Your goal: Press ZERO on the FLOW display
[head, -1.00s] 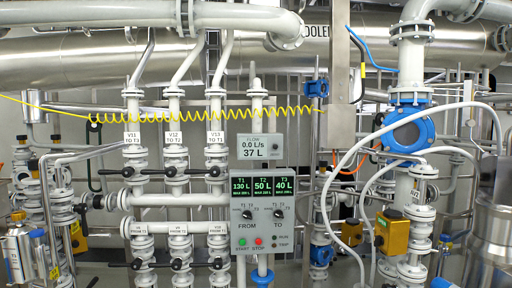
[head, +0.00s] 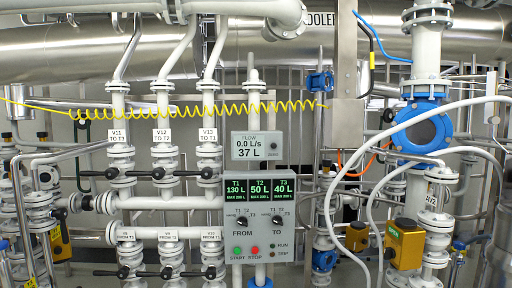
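The FLOW display (head: 248,146) is a small grey panel near the middle of the head view. It reads 0.0 L/s and 37 L. Its ZERO button (head: 273,146) is a small dark round knob on the panel's right side, with a tiny label below it that is too small to read. My gripper is not in view, and nothing covers the display or the button.
Below the display is a grey control box (head: 248,266) with T1, T2, T3 readouts, FROM and TO knobs, and green START and red STOP buttons. White pipes with black-handled valves (head: 162,173) stand left. A yellow coiled hose (head: 200,112) crosses above. White hoses hang right.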

